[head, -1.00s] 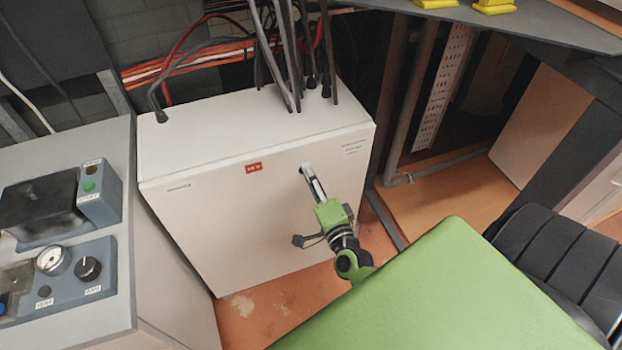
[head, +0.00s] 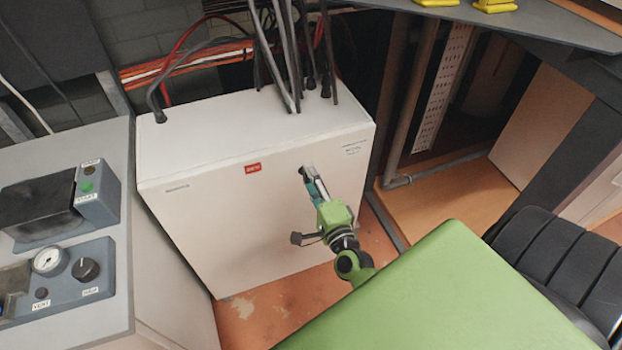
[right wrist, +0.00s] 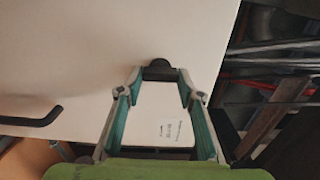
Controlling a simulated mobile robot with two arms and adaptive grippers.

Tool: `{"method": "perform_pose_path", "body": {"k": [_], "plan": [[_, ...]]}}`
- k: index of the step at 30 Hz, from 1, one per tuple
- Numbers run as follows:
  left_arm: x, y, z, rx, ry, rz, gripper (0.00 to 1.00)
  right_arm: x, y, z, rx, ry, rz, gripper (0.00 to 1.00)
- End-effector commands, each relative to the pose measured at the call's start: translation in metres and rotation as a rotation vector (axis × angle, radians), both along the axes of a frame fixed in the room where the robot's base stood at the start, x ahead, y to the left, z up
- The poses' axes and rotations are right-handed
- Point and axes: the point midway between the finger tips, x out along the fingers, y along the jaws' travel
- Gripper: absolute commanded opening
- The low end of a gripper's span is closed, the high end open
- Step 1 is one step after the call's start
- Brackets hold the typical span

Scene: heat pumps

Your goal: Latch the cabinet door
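The cabinet (head: 220,220) is a white box, and its broad front door looks flush with the body. My right gripper (head: 307,172) is at the right part of the door, reaching up from below. In the right wrist view it (right wrist: 160,80) is open, its two teal-lined fingers apart. A small dark latch knob (right wrist: 158,68) on the door sits between and just ahead of the fingertips. I cannot tell if they touch it. In the head view the knob is mostly hidden by the gripper. My left gripper is out of view.
Dark cables (head: 290,60) enter the cabinet top. A grey control panel (head: 75,275) with a gauge stands at the left. Pipes and a perforated tray (head: 445,85) are at the right. A small label (right wrist: 170,130) is on the door near the knob.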

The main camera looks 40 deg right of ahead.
Motion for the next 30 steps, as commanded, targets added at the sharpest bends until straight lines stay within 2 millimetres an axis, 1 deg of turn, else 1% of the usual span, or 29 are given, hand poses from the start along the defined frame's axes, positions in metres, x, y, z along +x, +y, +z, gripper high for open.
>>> {"method": "perform_pose_path", "body": {"k": [2,11,14,17,24,27,30], "plan": [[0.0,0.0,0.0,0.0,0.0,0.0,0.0,0.0,0.0,0.0,0.001,0.001,0.0,0.5],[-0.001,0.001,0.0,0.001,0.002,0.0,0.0,0.0,0.0,0.0,-0.002,0.0,0.0,0.5],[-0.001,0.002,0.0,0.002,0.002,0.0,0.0,-0.005,0.001,-0.001,-0.002,0.001,0.0,0.5],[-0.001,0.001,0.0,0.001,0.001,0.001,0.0,-0.018,0.005,-0.001,-0.002,0.004,0.001,0.5],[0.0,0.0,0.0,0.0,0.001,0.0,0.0,-0.068,0.017,-0.002,-0.001,0.005,0.002,0.5],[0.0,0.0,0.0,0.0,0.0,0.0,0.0,-0.087,0.021,-0.002,-0.002,0.005,0.001,0.5],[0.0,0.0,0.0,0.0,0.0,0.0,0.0,-0.102,0.025,-0.001,0.0,0.004,0.001,0.5]]}}
